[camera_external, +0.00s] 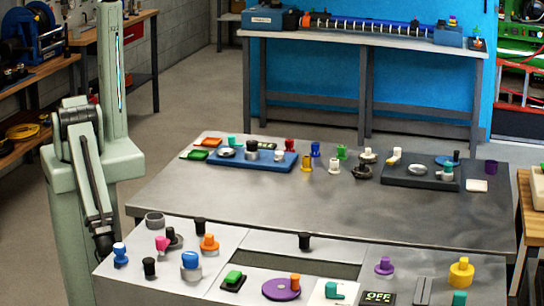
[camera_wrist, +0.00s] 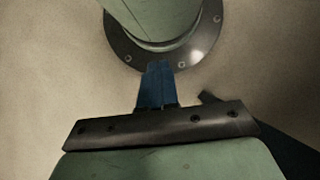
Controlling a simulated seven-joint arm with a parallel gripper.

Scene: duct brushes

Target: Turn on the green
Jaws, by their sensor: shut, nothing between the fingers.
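A green rocker-like block (camera_external: 233,277) sits on a dark base at the front of the near panel. A teal-green lever (camera_external: 333,290) sits on a white plate beside a dark "OFF" label (camera_external: 379,297). A flat green piece (camera_external: 194,154) lies on the table's far left, and a teal-green part (camera_external: 447,169) stands on the dark tray. Which green thing is meant cannot be told. My gripper (camera_wrist: 157,66) shows in the wrist view as blue fingers held together, empty, close to my own green arm link. In the external view my arm is folded at the left, away from the green things.
The near panel (camera_external: 240,238) carries several coloured knobs, a purple disc (camera_external: 281,289) and a dark recessed slot (camera_external: 305,263). A blue tray (camera_external: 252,160) and dark tray (camera_external: 420,174) stand at the table's back. The table's middle is clear.

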